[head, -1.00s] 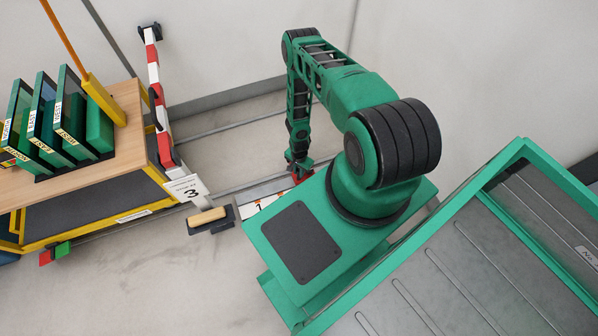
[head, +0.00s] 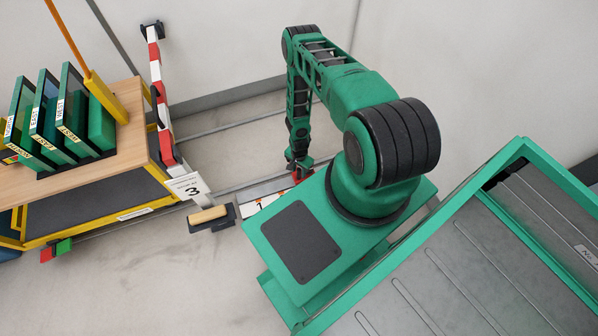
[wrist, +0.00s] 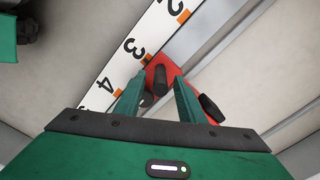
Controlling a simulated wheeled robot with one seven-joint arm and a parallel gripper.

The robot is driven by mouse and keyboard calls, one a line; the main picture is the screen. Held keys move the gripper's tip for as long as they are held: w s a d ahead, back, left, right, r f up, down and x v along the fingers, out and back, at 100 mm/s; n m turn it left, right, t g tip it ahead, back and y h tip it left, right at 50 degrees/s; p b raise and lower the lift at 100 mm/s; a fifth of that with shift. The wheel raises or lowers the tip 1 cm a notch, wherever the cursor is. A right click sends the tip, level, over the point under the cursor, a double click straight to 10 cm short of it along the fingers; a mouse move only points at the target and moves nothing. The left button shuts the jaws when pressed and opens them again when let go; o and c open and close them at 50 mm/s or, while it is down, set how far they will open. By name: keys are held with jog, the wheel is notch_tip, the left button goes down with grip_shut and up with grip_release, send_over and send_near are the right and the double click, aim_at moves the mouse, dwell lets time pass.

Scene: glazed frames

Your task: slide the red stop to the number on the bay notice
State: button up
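The bay notice (head: 187,187) is a white tag with a large 3, at the end of the striped barrier in the head view. The red stop (wrist: 163,73) is in the wrist view, on the rail beside a white number strip (wrist: 152,33) with 2, 3 and 4 and orange marks. The stop's upper left corner lies next to the orange mark by the 3. My gripper (wrist: 160,78) has its two green fingers apart, one on each side of the stop's dark knob, with gaps showing. In the head view my gripper (head: 299,168) is low at the rail, with a little red beside it.
A dark block with a tan handle (head: 210,215) lies near the strip's end. The floor at lower left is mostly clear.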

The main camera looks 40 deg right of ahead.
notch_tip(320, 180, up, 10)
jog(key=shift+r, duration=0.1)
dwell(0.4)
dwell(0.4)
jog(key=w+d+r+n+h, duration=0.1)
jog(key=w+d+r, duration=0.3)
jog(key=r, duration=0.6)
jog(key=w+d+r+n, duration=0.2)
jog(key=w+d+r, duration=0.15)
jog(key=r, duration=0.75)
notch_tip(320, 180, up, 19)
jog(key=d+n, duration=0.1)
jog(key=d, duration=0.1)
jog(key=s+a+r+n, duration=0.1)
jog(key=s+r, duration=0.5)
jog(key=r, duration=0.4)
jog(key=s+a+r+n, duration=0.1)
jog(key=s+r, duration=0.4)
jog(key=r, duration=0.6)
jog(key=s+a+r+n, duration=0.1)
jog(key=s+a+r, duration=0.2)
jog(key=s, duration=0.5)
jog(key=s+a+r+n+y, duration=0.1)
jog(key=s+a+r, duration=0.2)
jog(key=s+r, duration=0.3)
jog(key=s, duration=0.3)
jog(key=shift+a+r, duration=0.15)
jog(key=shift+r, duration=0.1)
